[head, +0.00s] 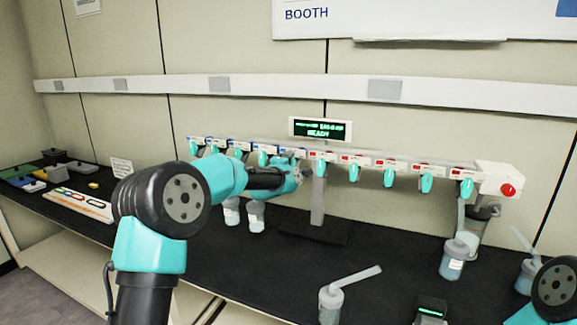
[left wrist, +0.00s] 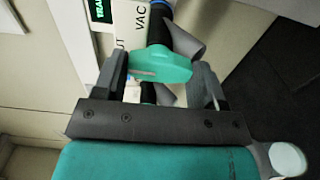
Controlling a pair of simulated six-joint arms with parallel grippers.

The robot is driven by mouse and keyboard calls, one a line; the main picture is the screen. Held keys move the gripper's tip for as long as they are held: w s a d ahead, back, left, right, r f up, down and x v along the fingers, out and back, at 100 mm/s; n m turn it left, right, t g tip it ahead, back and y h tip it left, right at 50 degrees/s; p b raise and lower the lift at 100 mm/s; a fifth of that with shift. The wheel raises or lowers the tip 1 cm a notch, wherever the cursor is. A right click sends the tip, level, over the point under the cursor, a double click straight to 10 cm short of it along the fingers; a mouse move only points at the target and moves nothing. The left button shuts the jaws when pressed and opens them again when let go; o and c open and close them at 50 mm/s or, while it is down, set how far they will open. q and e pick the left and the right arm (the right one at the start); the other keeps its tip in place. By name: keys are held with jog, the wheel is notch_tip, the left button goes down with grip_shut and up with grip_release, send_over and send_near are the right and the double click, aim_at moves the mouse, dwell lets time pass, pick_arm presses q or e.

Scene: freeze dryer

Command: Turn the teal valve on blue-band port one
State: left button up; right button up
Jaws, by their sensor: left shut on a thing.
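A white manifold bar (head: 335,158) holds a row of teal valves, with blue-marked ports on its left half and red-marked ports on its right half. My left gripper (head: 292,172) is at the blue-marked port nearest the middle and hides most of it in the head view. In the left wrist view my left gripper (left wrist: 160,78) is shut on a teal valve (left wrist: 160,65), one finger at each end of its handle. The handle lies across the picture, tilted slightly. The port number is not legible. My right gripper is out of view; only part of that arm shows at the lower right.
A display (head: 320,130) reading READY stands above the bar's middle. A tilted-neck flask (head: 331,304) stands on the black bench front.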

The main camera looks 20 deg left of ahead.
pick_arm(q)
jog(key=o, duration=0.9)
jog(key=s, duration=0.5)
jog(key=s+a, duration=0.1)
jog(key=s, duration=0.5)
jog(key=s+a, duration=0.1)
jog(key=s, duration=0.5)
jog(key=shift+s, duration=0.15)
